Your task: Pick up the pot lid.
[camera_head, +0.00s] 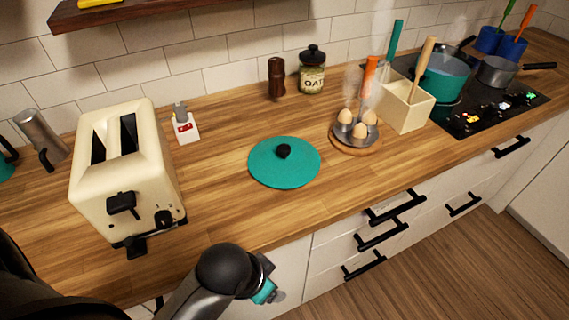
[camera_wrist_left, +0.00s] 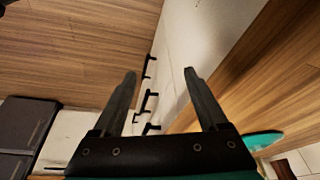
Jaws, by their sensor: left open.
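The pot lid (camera_head: 290,168) is a flat teal disc with a black knob (camera_head: 284,151). It lies on the wooden counter in the middle of the head view. Part of its teal edge also shows at the right of the left wrist view (camera_wrist_left: 262,139). My left gripper (camera_wrist_left: 159,72) is open, with nothing between its two fingers. In the head view my left wrist is at the bottom, in front of the counter edge and apart from the lid; its fingers are not clearly seen there. My right gripper is not in view.
A cream toaster (camera_head: 122,175) stands left of the lid. An egg holder (camera_head: 356,133) and a cream utensil box (camera_head: 404,105) stand to its right. A teal pot (camera_head: 443,78) is on the black hob. Drawer handles (camera_head: 381,236) stick out below the counter. Counter around the lid is clear.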

